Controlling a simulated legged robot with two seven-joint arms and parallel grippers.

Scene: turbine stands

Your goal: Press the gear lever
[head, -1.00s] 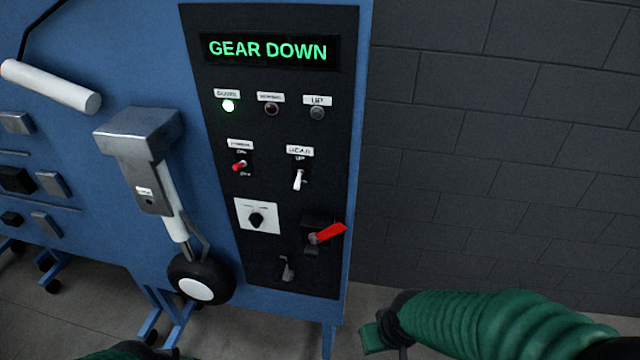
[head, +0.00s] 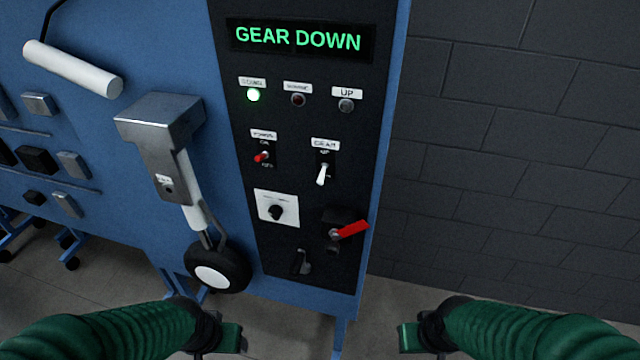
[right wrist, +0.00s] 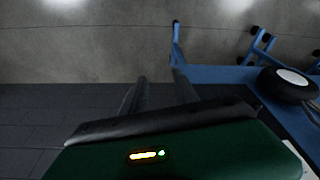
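The gear lever (head: 322,174) is a small white toggle under the GEAR label on the black control panel, and it tilts downward. The display (head: 298,40) above reads GEAR DOWN in green. My right gripper (head: 408,338) is low in the head view, below and right of the lever and well apart from it. In the right wrist view its two dark fingers (right wrist: 160,92) stand apart with nothing between them. My left gripper (head: 234,338) is low and left of the panel's bottom; its fingers cannot be made out. Neither gripper touches the panel.
A landing-gear model with a wheel (head: 218,269) projects from the blue board on the left. A grey wall (head: 510,150) stands at right.

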